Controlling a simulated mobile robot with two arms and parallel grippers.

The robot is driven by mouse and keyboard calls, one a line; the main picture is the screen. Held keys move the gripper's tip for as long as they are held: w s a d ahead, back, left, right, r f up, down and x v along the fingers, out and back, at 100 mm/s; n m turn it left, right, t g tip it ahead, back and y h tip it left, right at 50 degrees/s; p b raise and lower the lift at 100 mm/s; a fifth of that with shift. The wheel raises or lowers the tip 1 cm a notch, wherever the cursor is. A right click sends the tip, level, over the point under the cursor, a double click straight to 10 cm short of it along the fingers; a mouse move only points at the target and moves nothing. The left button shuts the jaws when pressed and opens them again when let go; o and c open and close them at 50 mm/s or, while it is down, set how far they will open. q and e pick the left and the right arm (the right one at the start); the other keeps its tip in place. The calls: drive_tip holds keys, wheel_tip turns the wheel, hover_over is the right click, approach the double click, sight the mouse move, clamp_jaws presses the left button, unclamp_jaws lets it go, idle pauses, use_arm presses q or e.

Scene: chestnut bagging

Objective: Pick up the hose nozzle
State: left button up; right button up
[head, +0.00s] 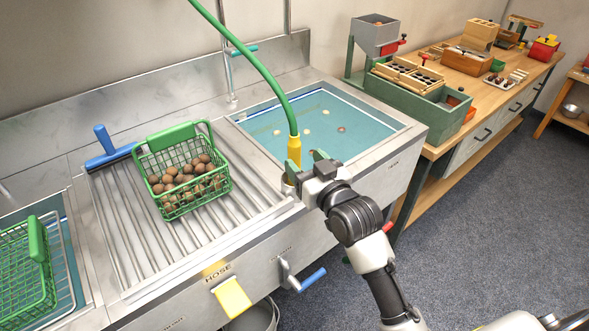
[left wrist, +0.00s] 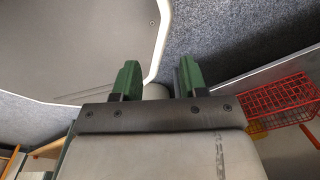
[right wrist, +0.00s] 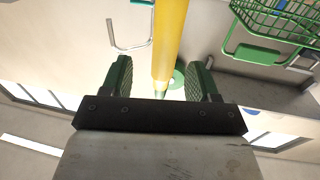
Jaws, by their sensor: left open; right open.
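The yellow hose nozzle (head: 294,152) hangs upright at the end of a green hose (head: 262,68), by the front edge of the right sink basin. My right gripper (head: 304,168) is at the nozzle. In the right wrist view the yellow nozzle (right wrist: 169,48) stands between the two open green fingers (right wrist: 162,80), with a gap visible on each side. The nozzle's lower end is partly hidden by the gripper in the head view. My left gripper (left wrist: 156,80) is open and empty in the left wrist view, over grey carpet and a pale panel.
A green wire basket of chestnuts (head: 200,200) sits on the ribbed drainboard (head: 120,226). The right basin (head: 345,97) holds water with a few small floating bits. A yellow tag (head: 232,298) and blue-handled lever (head: 312,280) project from the sink front. A wooden workbench (head: 490,97) stands right.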

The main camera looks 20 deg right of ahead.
sight(290, 148)
drive_tip(key=w, duration=0.2)
drive_tip(key=w+a, duration=0.1)
drive_tip(key=w, duration=0.3)
drive_tip(key=shift+a+p, duration=0.35)
drive_tip(key=shift+p, duration=0.05)
drive_tip(key=shift+s+r, duration=0.1)
clamp_jaws()
